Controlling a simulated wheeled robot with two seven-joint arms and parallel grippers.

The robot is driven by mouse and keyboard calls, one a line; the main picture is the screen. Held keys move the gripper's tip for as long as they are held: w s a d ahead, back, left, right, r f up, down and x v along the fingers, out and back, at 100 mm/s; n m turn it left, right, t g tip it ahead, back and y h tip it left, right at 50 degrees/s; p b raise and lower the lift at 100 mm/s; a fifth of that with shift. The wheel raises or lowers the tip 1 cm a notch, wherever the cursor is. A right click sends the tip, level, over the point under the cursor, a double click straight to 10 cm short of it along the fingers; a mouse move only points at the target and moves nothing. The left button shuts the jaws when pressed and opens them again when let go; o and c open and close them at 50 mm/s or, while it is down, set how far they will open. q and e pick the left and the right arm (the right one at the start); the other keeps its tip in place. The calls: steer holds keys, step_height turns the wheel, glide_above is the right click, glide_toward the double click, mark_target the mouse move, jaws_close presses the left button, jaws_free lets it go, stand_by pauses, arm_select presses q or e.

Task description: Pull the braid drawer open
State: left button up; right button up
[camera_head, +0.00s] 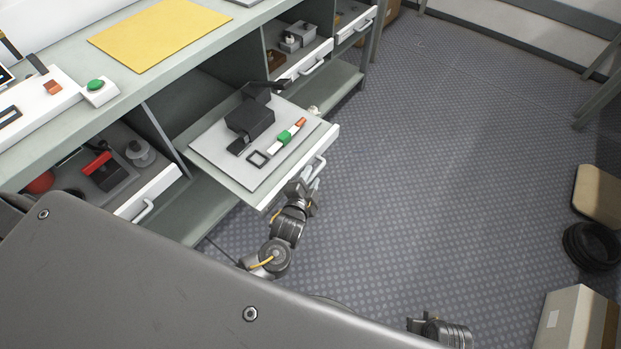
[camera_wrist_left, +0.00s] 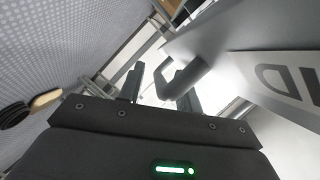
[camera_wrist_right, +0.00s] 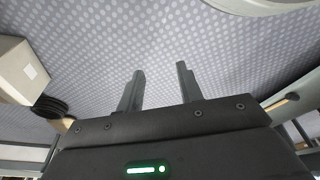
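The pulled-out drawer (camera_head: 328,150) stands well out from the bench, with its white front facing right. Its grey handle (camera_head: 318,170) is on that front. In the left wrist view the handle (camera_wrist_left: 182,82) lies between and close to the fingers, and part of a label (camera_wrist_left: 290,78) reading "ID" shows on the drawer front. My left gripper (camera_head: 310,181) is at the handle with its fingers apart; I cannot tell whether they touch it. My right gripper (camera_wrist_right: 160,85) is open and empty over the floor, with its fingertips out of sight in the head view.
The drawer holds a board with a black device (camera_head: 250,118) and a small green and orange part (camera_head: 287,136). Other drawers with handles sit left (camera_head: 150,195) and behind (camera_head: 312,62). A cardboard box (camera_head: 575,318) and black coil (camera_head: 590,246) stand right. The middle floor is clear.

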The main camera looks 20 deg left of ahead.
arm_select(q)
steer(key=shift+s, duration=0.15)
